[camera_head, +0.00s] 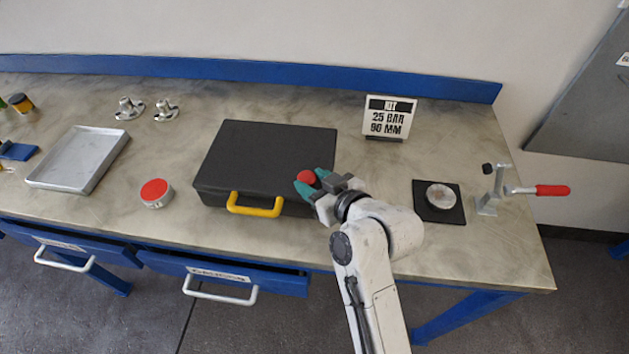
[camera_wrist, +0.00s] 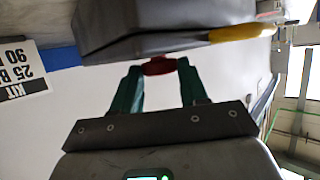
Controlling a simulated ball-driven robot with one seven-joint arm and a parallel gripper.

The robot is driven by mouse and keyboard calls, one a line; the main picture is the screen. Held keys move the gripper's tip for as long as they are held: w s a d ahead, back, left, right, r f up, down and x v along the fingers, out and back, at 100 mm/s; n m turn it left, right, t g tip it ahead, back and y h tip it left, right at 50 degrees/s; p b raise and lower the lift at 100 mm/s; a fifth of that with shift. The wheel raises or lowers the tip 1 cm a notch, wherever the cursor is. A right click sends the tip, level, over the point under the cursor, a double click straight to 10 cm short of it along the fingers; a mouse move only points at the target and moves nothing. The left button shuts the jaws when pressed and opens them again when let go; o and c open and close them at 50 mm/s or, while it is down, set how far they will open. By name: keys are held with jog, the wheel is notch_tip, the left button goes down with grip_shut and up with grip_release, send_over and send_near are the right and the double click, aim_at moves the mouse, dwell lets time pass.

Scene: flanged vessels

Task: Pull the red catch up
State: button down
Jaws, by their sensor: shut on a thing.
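The red catch (camera_head: 306,177) is at the front right of a closed dark case (camera_head: 265,150) with a yellow handle (camera_head: 254,205). My gripper (camera_head: 312,184) has green fingers and is shut on the red catch at the case's front edge. In the wrist view the red catch (camera_wrist: 159,66) sits between the two green fingertips (camera_wrist: 158,70), close against the dark case (camera_wrist: 160,25). The yellow handle (camera_wrist: 240,32) shows to the right there. The fingers hide part of the catch, and I cannot tell how far it is raised.
A sign (camera_head: 389,117) stands behind the case. To the right are a black pad with a round disc (camera_head: 440,196) and a red-handled clamp (camera_head: 552,190). A red-topped round tin (camera_head: 155,193) and a metal tray (camera_head: 78,160) lie to the left. A blue drawer (camera_head: 220,272) below stands partly open.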

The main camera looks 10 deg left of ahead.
jog(key=shift+r+p, duration=0.7)
jog(key=shift+r, duration=0.2)
jog(key=c, duration=0.6)
grip_release()
jog(key=shift+d, duration=0.1)
jog(key=b+v, duration=0.1)
jog(key=v, duration=0.9)
jog(key=shift+s+d, duration=0.15)
jog(key=shift+s, duration=0.15)
